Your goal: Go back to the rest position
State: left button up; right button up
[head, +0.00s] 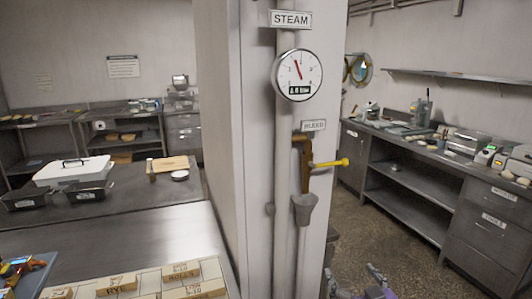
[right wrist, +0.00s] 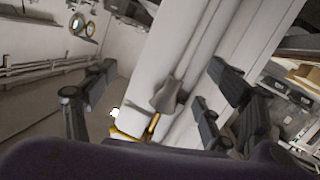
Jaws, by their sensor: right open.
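My right gripper (head: 362,286) shows at the bottom edge of the head view, low and to the right of the white column; only its purple-grey tips are in the picture. In the right wrist view the right gripper (right wrist: 145,105) has its fingers spread wide and holds nothing. Between and beyond the fingers are the yellow valve handle (right wrist: 140,133) and the grey funnel (right wrist: 168,95) on the column pipe. In the head view the yellow handle (head: 330,164) and funnel (head: 304,207) stand clear above the gripper. My left gripper is not in view.
The white column (head: 222,120) carries a steam gauge (head: 297,75). A metal counter (head: 130,240) with labelled blocks (head: 181,270) and a blue tray (head: 35,278) is at left. A right-hand counter (head: 420,145) runs along the wall; open floor (head: 385,225) lies before it.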

jog(key=s+a+f+m+g+h, duration=0.1)
jog(key=s+a+f+m+g, duration=0.2)
jog(key=s+f, duration=2.5)
jog(key=s+g, duration=0.3)
jog(key=s, duration=0.1)
jog(key=shift+f+g+h, duration=0.3)
jog(key=shift+g, duration=0.1)
jog(key=shift+s+m, duration=0.1)
jog(key=shift+m, duration=0.2)
dwell(2.5)
